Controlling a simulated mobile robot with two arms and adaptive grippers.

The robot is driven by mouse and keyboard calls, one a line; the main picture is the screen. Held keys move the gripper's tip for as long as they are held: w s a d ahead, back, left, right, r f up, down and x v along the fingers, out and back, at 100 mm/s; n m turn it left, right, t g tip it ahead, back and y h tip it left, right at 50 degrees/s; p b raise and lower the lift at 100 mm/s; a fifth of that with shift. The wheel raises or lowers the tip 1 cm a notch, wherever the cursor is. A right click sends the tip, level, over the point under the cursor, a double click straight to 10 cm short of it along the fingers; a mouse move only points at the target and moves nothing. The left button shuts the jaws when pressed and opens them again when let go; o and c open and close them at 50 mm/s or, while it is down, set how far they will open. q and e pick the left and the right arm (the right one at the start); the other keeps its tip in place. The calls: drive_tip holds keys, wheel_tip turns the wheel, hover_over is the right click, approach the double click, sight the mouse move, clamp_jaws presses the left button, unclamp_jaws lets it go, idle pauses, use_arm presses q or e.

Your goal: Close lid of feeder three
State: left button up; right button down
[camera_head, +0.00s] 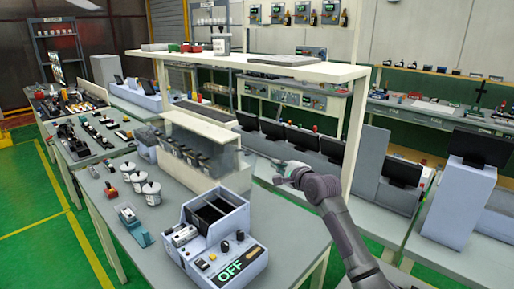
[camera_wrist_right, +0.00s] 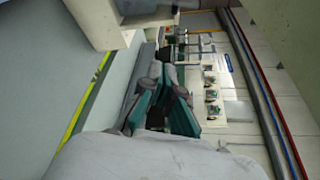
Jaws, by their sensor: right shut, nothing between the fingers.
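The feeder unit (camera_head: 192,172) is a long beige housing on the grey table, with a row of several dark slots (camera_head: 185,152) along its left side. A see-through panel (camera_head: 226,160) shows at its near right end. I cannot tell which slot is feeder three or how its lid stands. My right gripper (camera_head: 277,166) is shut and empty, just right of the feeder's near end, apart from it as far as I can see. In the right wrist view the dark fingers (camera_wrist_right: 166,108) are together. My left gripper is in neither view.
A grey control box (camera_head: 222,240) with a green OFF display stands at the table's near edge. Several white pots (camera_head: 151,192) stand left of the feeder. A beige shelf (camera_head: 300,68) on posts rises behind, with a post (camera_head: 355,135) near my right arm.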

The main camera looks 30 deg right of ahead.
sight(241, 170)
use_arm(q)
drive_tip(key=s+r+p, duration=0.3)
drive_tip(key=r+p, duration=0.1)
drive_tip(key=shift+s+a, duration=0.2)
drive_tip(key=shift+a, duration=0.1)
use_arm(e)
drive_tip(key=w+a, duration=0.3)
drive_tip(key=w, duration=0.5)
drive_tip(key=shift+a+r, duration=0.3)
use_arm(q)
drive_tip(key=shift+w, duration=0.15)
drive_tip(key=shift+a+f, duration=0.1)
